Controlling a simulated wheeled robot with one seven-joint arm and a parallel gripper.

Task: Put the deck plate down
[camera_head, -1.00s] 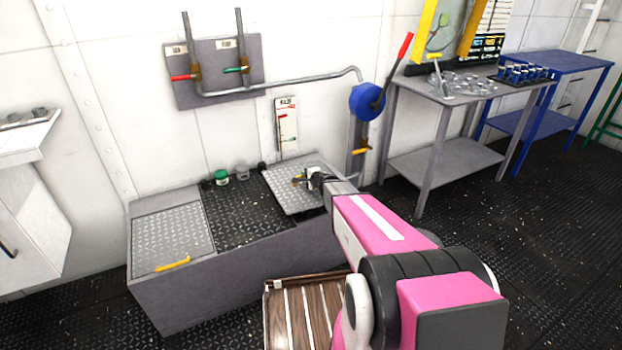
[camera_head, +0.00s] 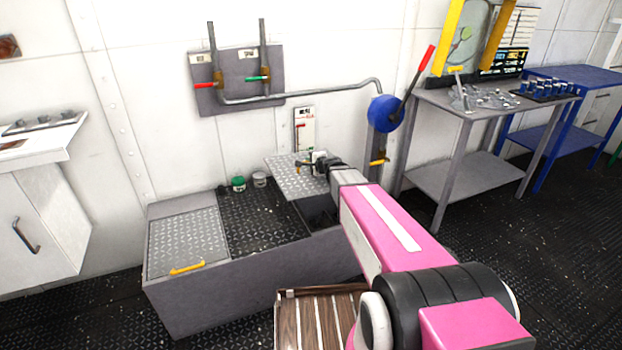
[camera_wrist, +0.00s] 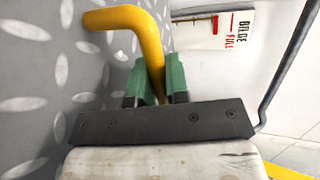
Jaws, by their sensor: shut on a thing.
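My gripper (camera_head: 318,163) is shut on the yellow handle (camera_wrist: 122,20) of the grey diamond-tread deck plate (camera_head: 290,183). In the wrist view its green fingers (camera_wrist: 156,82) close around the handle, and the plate's tread (camera_wrist: 45,75) fills the left side. The plate is over the right end of the long grey box (camera_head: 240,275), raised above its top. A dark opening (camera_head: 318,212) shows under its near right edge. My arm hides part of the box's right end.
A second plate (camera_head: 185,238) with a yellow handle covers the box's left end. Dark tread (camera_head: 250,225) lies in the middle. A green-lidded jar (camera_head: 238,184) and a grey jar (camera_head: 259,180) stand at the back. A blue wheel with a red-tipped lever (camera_head: 384,114) is close right.

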